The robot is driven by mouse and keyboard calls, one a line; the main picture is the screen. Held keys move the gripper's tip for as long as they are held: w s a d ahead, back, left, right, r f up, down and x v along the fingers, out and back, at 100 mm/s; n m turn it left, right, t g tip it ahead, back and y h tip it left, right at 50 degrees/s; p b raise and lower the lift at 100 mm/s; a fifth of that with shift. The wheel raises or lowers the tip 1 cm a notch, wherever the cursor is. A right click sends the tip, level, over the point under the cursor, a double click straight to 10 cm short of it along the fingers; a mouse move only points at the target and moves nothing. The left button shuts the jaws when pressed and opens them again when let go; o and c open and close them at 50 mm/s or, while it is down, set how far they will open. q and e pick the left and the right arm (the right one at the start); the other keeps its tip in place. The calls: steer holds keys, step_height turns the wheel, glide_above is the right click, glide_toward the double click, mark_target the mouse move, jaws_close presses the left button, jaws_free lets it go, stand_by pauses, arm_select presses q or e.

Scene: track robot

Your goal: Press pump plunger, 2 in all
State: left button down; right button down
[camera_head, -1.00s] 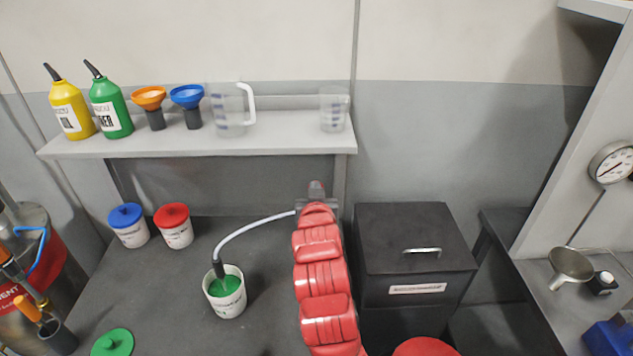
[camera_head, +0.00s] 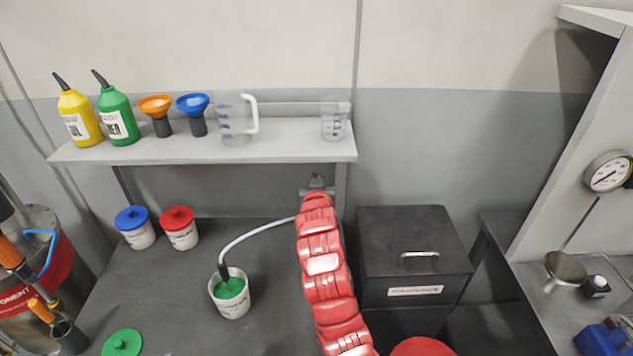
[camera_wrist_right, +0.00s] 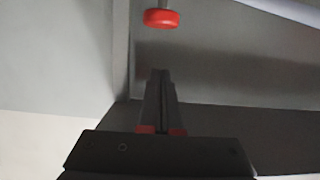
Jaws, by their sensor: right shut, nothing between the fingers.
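A red round knob on a thin grey stem, seemingly the pump plunger (camera_wrist_right: 160,18), hangs at the top of the right wrist view. My right gripper (camera_wrist_right: 160,76) points toward it with its fingers together and empty; a gap shows between fingertips and knob. In the head view my right gripper (camera_head: 317,182) is a small grey shape at the far end of my red arm, mostly hidden. The pump is hidden behind that arm. A pale hose (camera_head: 252,230) runs from there into a white pot (camera_head: 232,305) of green liquid. My left gripper is not in view.
A shelf (camera_head: 270,152) with bottles, funnels and jugs spans the back above the bench. A blue-lidded pot (camera_head: 135,228), a red-lidded pot (camera_head: 180,228) and a green lid (camera_head: 122,343) sit on the left. A dark box (camera_head: 415,250) stands right of my arm.

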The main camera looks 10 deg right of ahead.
steer(key=f+p, duration=0.1)
steer(key=f, duration=0.1)
steer(key=w+f+p, duration=0.1)
steer(key=f, duration=0.1)
steer(key=shift+d+f, duration=0.1)
